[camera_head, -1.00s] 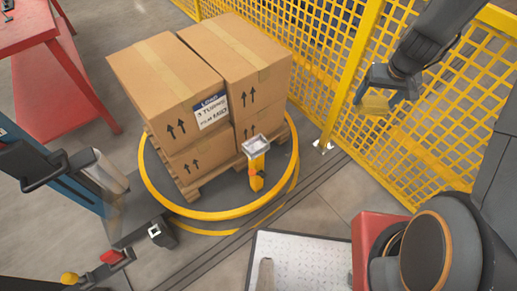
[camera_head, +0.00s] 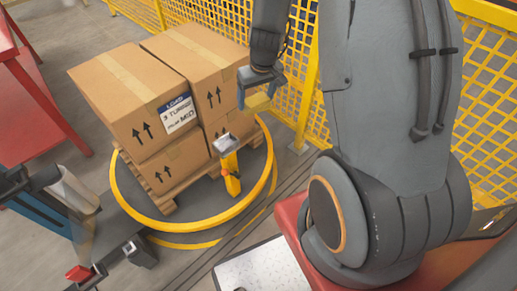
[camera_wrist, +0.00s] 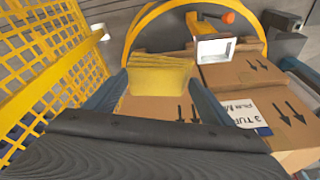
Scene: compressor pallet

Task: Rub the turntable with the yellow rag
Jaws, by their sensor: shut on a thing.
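The turntable (camera_head: 128,197) is a grey disc with a yellow rim, on the floor at the left of the head view. A wooden pallet with stacked cardboard boxes (camera_head: 125,98) stands on it. My gripper (camera_head: 258,101) is shut on the yellow rag (camera_head: 259,103), above the turntable's right side and right of the boxes. In the wrist view the rag (camera_wrist: 160,76) is folded flat between the two fingers, and the turntable's yellow rim (camera_wrist: 140,30) shows beyond it. The rag looks apart from the turntable. The pallet and boxes hide much of the disc.
A yellow post with a white-framed panel (camera_head: 227,143) stands at the turntable's near right edge. A yellow mesh fence (camera_head: 226,30) runs behind and right. A blue mast (camera_head: 40,215) stands at the left, and a red table (camera_head: 40,85) at the far left.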

